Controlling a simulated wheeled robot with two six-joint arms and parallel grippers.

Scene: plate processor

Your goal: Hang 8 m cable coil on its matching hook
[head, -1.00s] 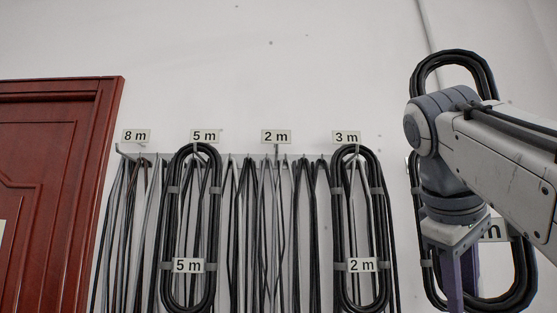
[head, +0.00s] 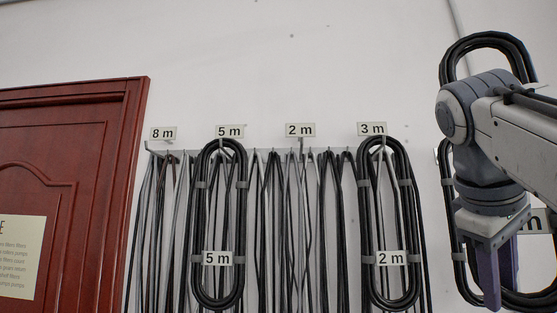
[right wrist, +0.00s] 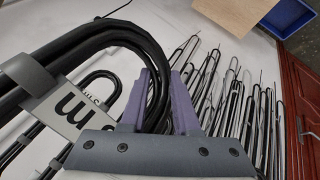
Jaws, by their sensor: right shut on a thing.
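My right gripper (head: 497,275) is at the right of the head view, with its purple fingers pointing down. It is shut on a large black cable coil (head: 488,40), partly hidden behind my arm. In the right wrist view the coil (right wrist: 80,48) passes by the purple fingers (right wrist: 172,92). Its white label (right wrist: 62,105) shows an "m"; I cannot read the number. The 8 m sign (head: 163,133) is at the left end of the rack, above a hook (head: 149,149) with no coil on it. My left gripper is not in view.
A 5 m coil (head: 198,230) hangs under the 5 m sign (head: 230,131). A coil labelled 2 m (head: 411,230) hangs under the 3 m sign (head: 372,129). No coil hangs under the 2 m sign (head: 300,130). Loose cables fill the rack. A red door (head: 75,180) is left.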

